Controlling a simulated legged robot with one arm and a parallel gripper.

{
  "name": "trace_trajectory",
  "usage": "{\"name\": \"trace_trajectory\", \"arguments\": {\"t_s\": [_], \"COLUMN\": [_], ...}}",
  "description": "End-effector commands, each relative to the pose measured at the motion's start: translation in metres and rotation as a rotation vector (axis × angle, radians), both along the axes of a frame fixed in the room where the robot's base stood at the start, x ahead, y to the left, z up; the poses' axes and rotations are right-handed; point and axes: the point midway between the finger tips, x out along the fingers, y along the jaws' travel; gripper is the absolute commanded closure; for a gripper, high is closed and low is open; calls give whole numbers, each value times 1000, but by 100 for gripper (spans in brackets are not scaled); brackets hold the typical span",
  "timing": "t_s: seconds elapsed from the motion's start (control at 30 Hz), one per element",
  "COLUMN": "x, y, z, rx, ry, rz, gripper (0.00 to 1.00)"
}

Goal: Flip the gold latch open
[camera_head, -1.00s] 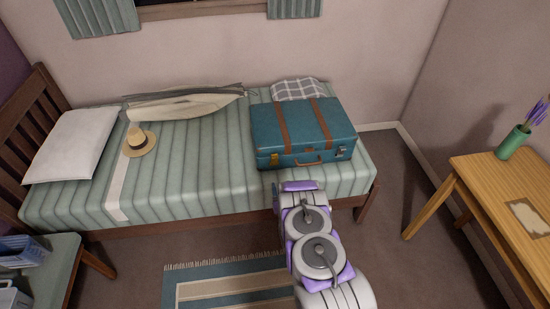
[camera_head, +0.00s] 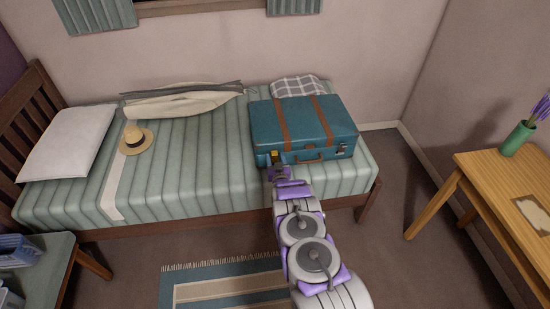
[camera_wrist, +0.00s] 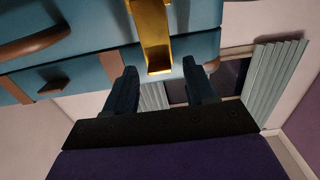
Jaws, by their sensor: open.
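The teal suitcase (camera_head: 305,128) with brown straps lies closed on the bed. Its gold latch (camera_head: 274,156) is on the front face near the left corner, partly hidden behind my gripper (camera_head: 277,166) in the head view. In the wrist view the gold latch (camera_wrist: 154,35) is large and close, hanging over the seam of the teal suitcase (camera_wrist: 85,55). My gripper (camera_wrist: 164,85) is open there, with one dark finger on each side of the latch's end. I cannot tell whether a finger touches it.
A straw hat (camera_head: 137,139), a white pillow (camera_head: 68,143) and a pale garment (camera_head: 185,103) lie on the striped bed (camera_head: 190,175). A wooden table (camera_head: 490,180) with a green vase (camera_head: 517,138) stands at right. The floor between bed and table is clear.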

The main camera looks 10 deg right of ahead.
Motion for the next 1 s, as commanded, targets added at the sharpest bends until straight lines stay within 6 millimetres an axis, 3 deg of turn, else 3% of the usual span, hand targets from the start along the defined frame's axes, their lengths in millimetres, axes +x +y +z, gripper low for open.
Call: {"name": "trace_trajectory", "arguments": {"t_s": [0.2,0.53,1.0], "x": [12,13,13], "y": [0,0,1], "z": [2,2,2], "rx": [0,0,0], "ry": [-6,-4,-4], "rz": [0,0,0], "gripper": [45,46,91]}}
